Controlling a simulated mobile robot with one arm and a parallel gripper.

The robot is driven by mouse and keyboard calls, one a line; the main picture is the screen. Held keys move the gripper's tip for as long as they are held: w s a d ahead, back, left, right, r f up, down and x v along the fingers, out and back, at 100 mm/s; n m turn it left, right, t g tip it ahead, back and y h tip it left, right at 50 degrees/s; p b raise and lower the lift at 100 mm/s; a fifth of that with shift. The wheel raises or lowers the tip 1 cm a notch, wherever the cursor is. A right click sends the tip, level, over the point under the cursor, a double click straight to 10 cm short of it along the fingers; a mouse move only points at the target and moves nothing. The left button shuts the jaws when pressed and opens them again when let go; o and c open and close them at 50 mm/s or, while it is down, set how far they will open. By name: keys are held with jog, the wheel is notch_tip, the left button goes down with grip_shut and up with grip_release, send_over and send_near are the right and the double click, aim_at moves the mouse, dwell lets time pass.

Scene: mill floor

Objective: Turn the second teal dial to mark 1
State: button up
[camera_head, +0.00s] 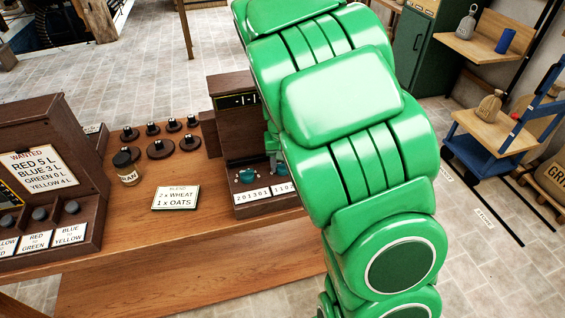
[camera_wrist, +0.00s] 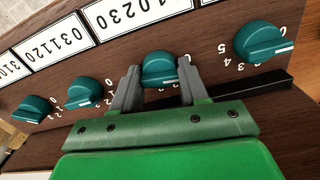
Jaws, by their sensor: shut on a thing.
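My gripper (camera_wrist: 158,84) is shut on a teal dial (camera_wrist: 163,66), with one grey finger on each side of it. The fingers hide part of its number ring and its white pointer line. A "0" shows beside the right finger. Another teal dial (camera_wrist: 260,41) is to the right in the wrist view, and two more teal dials (camera_wrist: 84,92) (camera_wrist: 35,108) are to the left. In the head view, a teal dial (camera_head: 247,176) is on the dark wooden panel (camera_head: 232,118); my arm hides most of the rest of the panel.
White number cards (camera_wrist: 137,14) line the panel beside the dials. On the bench (camera_head: 165,225) stand a recipe card (camera_head: 176,197), a small jar (camera_head: 128,174), several dark weights (camera_head: 160,148) and a wooden box with buttons (camera_head: 50,165). A blue cart (camera_head: 492,155) stands at the right.

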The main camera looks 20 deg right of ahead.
aim_at(283, 163)
jog(key=m, duration=0.5)
jog(key=shift+m, duration=0.3)
dwell(0.4)
jog(key=o, duration=1.1)
jog(key=shift+r, duration=0.15)
notch_tip(283, 163, up, 7)
jog(key=shift+f, duration=0.1)
jog(key=shift+r, duration=0.4)
